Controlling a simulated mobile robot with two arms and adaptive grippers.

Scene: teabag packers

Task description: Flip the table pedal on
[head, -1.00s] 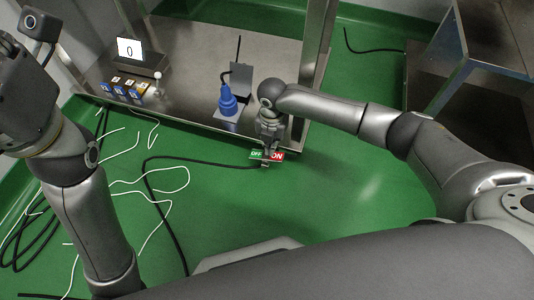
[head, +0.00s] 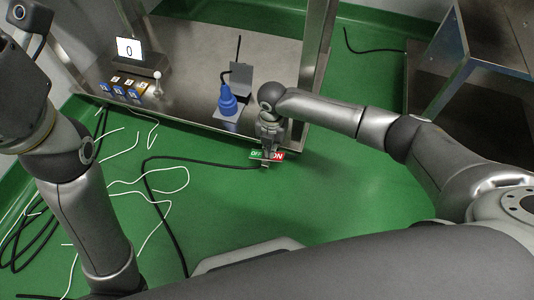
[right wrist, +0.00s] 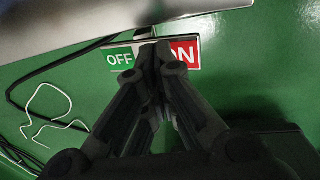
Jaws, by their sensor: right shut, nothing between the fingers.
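The table pedal (head: 280,155) is a small plate on the green floor by the table's front edge. It has a green OFF side and a red ON side. It also shows in the right wrist view, with the red ON side (right wrist: 187,53) on the right and the green OFF side (right wrist: 119,58) on the left. My right gripper (head: 268,158) points down at the pedal. Its closed, empty fingertips (right wrist: 155,46) cover the middle of the pedal and part of the ON lettering. I cannot tell whether they touch it. My left gripper is outside the head view; only my left arm shows.
The steel table (head: 190,110) carries a display reading 0 (head: 130,50), several small blue-fronted blocks and a blue device (head: 227,102). A black cable (head: 165,205) runs to the pedal. White and black cables lie on the floor at left. A steel stand (head: 490,60) is at right.

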